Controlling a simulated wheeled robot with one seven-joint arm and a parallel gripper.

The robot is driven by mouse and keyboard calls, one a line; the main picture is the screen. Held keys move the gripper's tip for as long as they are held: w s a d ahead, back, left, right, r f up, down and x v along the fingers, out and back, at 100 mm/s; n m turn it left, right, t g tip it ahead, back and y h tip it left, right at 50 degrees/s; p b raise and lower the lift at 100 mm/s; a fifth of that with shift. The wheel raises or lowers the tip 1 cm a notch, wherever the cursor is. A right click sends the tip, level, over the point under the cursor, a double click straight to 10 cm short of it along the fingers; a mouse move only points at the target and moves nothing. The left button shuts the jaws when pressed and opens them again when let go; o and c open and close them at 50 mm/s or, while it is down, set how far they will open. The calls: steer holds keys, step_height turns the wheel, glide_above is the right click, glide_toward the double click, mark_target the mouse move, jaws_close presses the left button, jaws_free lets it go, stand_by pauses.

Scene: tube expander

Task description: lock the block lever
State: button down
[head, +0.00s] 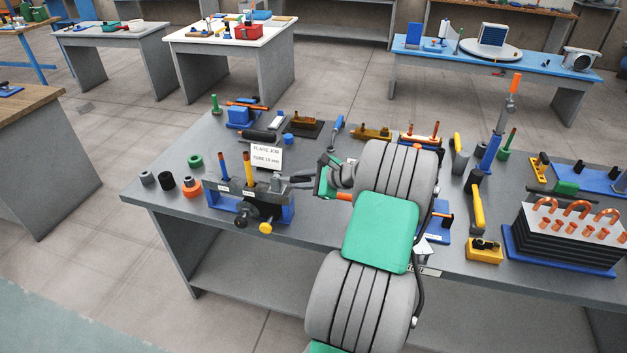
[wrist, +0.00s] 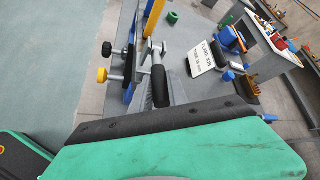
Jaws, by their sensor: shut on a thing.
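The flaring block (head: 228,197) is a dark clamp bar on a blue base at the table's front left. My gripper (head: 318,182) is at the block's right end, shut on the lever. In the wrist view its green finger with a black pad (wrist: 165,120) fills the lower part and hides the grip's end. A black knob (head: 241,221) and a yellow knob (head: 265,228) stick out in front.
A white sign (head: 266,157) stands behind the block. A black-handled tool (head: 258,136) and a blue-based device (head: 240,117) lie behind. A yellow-handled hammer (head: 477,205) and a finned coil unit (head: 565,237) are at the right.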

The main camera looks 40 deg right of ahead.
steer(key=shift+f, duration=0.15)
steer(key=c, duration=1.3)
jaws_free()
steer(key=shift+s+d, duration=0.15)
steer(key=shift+s, duration=0.15)
steer(key=b+v, duration=0.1)
steer(key=v, duration=0.6)
steer(key=shift+s+r+b, duration=0.1)
steer(key=shift+r+b, duration=0.1)
steer(key=shift+b, duration=0.2)
